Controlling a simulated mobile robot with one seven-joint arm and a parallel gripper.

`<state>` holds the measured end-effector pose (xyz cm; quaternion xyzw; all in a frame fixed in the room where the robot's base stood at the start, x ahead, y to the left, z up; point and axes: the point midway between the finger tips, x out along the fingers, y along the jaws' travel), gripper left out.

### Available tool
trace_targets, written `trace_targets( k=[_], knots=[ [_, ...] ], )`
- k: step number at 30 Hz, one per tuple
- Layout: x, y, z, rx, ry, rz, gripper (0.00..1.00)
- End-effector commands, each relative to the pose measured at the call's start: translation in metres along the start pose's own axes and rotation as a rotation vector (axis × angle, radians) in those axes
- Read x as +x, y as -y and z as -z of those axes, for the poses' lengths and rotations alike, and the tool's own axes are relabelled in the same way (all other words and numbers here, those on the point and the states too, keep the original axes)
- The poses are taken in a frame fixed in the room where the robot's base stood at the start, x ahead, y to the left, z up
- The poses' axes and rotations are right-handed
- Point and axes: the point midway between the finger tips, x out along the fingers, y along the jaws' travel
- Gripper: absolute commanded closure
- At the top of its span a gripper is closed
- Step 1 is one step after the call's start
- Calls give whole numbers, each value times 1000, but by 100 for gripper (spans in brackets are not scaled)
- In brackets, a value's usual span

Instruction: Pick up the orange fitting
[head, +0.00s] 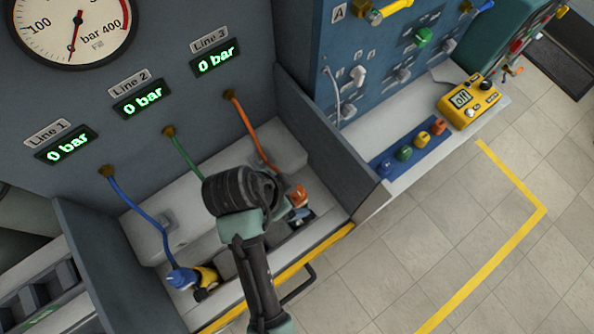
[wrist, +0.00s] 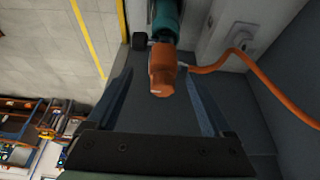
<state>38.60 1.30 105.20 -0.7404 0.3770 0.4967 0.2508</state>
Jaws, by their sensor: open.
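The orange fitting (head: 298,195) sits at the end of the orange hose (head: 248,132), in the right part of the grey bay. In the wrist view the orange fitting (wrist: 162,68) lies ahead between the two dark fingers of my gripper (wrist: 156,78), with a gap on both sides. A teal cylindrical part (wrist: 166,18) adjoins its far end. My gripper is open and empty. In the head view my arm covers the gripper's fingers and part of the bay beside the fitting.
A blue fitting (head: 182,278) on a blue hose lies at the bay's left. A green hose (head: 183,152) runs behind my arm. The bay has side walls and a yellow front edge (head: 320,252). A side shelf holds several coloured caps (head: 404,153) and a yellow meter (head: 468,101).

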Motion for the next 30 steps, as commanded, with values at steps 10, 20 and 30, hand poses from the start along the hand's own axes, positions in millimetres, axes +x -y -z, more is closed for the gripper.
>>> trace_targets(
  k=[10,20,30],
  knots=[
    [32,6,1,0,2,-3,15],
    [53,6,0,0,1,1,15],
    [52,6,1,0,1,1,53]
  ],
)
